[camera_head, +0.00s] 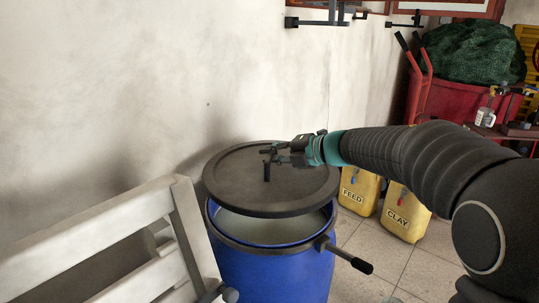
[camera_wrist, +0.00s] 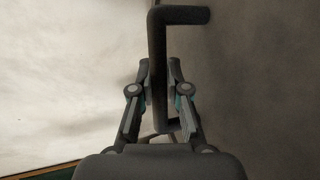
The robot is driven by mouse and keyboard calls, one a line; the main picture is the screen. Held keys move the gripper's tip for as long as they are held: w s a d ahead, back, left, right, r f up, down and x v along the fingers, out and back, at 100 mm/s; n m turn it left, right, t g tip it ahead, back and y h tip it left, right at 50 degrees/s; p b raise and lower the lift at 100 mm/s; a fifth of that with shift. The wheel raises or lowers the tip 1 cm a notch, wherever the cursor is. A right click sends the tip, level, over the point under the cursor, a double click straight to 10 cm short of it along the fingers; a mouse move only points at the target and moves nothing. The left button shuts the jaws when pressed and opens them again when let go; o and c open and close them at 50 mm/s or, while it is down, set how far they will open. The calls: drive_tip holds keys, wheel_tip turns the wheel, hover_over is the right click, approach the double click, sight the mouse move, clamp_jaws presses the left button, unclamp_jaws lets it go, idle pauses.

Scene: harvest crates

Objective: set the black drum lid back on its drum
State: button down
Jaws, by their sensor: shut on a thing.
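The black drum lid (camera_head: 242,196) is held above the blue drum (camera_head: 262,270) in the head view. It is roughly level and lies mostly over the opening, with a gap that shows the pale inside of the drum at the front. My gripper (camera_head: 268,159) is over the lid's top, shut on its dark handle (camera_head: 267,173). In the wrist view, the handle (camera_wrist: 158,60) passes between the fingers of my gripper (camera_wrist: 160,90), and the lid surface (camera_wrist: 250,70) fills the right side. The drum's far rim is hidden behind the lid.
A black lever (camera_head: 350,257) sticks out from the drum's rim band at the right. A white slatted wooden piece (camera_head: 110,240) stands close on the left. Yellow FEED (camera_head: 357,190) and CLAY (camera_head: 403,213) containers stand on the tiled floor behind right. A pale wall is behind the drum.

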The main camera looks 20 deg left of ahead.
drive_tip(key=shift+r, duration=0.1)
drive_tip(key=shift+f+b, duration=2)
drive_tip(key=shift+f, duration=1.05)
drive_tip(key=shift+f+b, duration=0.35)
drive_tip(key=shift+f, duration=0.7)
drive_tip(key=c, duration=1.1)
unclamp_jaws()
drive_tip(key=shift+s, duration=0.1)
drive_tip(key=shift+f, duration=0.1)
